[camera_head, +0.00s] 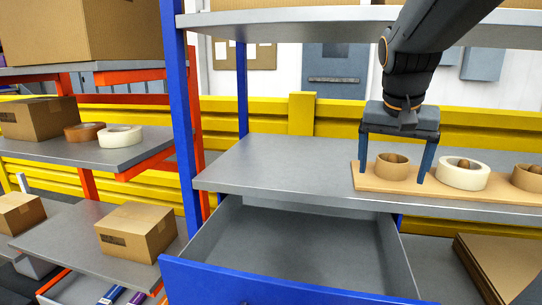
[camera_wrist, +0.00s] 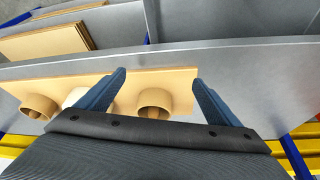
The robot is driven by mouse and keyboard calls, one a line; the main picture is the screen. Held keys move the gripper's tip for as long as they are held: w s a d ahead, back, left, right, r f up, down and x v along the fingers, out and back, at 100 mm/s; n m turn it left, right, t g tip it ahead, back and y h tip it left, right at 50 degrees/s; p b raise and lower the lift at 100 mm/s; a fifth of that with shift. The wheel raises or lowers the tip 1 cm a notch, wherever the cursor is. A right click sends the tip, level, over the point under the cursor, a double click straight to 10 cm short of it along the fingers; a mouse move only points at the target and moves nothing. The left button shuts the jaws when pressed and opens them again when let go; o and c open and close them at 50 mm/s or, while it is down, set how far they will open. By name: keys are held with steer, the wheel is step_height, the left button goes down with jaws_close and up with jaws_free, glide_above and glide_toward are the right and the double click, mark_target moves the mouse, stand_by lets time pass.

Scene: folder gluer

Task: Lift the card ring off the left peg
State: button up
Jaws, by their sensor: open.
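The card ring (camera_head: 393,172) is a short brown tube around the left peg (camera_head: 393,158) of a tan board (camera_head: 440,191) on the grey shelf. My gripper (camera_head: 391,181) is open above it, with one blue finger on each side of the ring and a gap on both sides. The fingertips reach down close to the board; whether they touch it I cannot tell. In the wrist view the ring (camera_wrist: 153,104) sits between the two open fingers (camera_wrist: 159,78). The ring's far side is hidden.
A cream tape roll (camera_head: 462,180) sits on the middle peg, right of my gripper, and another brown ring (camera_head: 526,180) on the right peg. An open drawer (camera_head: 300,285) hangs below the shelf. The shelf is bare (camera_head: 285,170) left of the board. Another shelf (camera_head: 300,20) is overhead.

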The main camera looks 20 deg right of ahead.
mark_target(394, 155)
steer(key=shift+w+d+f+b, duration=0.2)
steer(key=shift+w+d+b, duration=0.4)
steer(key=shift+b, duration=1.95)
steer(key=shift+w+d+b, duration=0.1)
steer(key=shift+w+b, duration=0.1)
steer(key=shift+b, duration=0.6)
steer(key=b, duration=0.5)
steer(key=shift+w+d, duration=0.25)
steer(key=shift+d, duration=0.05)
steer(key=shift+w+d+b, duration=0.5)
steer(key=shift+w+d, duration=0.65)
steer(key=shift+d, duration=0.05)
steer(key=shift+w+d+r, duration=0.2)
steer(key=shift+w+d, duration=0.5)
steer(key=shift+d, duration=0.1)
steer(key=w+d, duration=0.2)
steer(key=shift+w+d+f, duration=0.2)
steer(key=shift+w+d, duration=0.1)
steer(key=shift+d, duration=0.05)
steer(key=shift+w+d+f, duration=0.1)
steer(key=shift+d+f, duration=0.05)
steer(key=shift+f, duration=0.55)
steer(key=shift+w+d+f, duration=0.1)
steer(key=shift+w+f, duration=0.05)
steer(key=shift+f, duration=0.35)
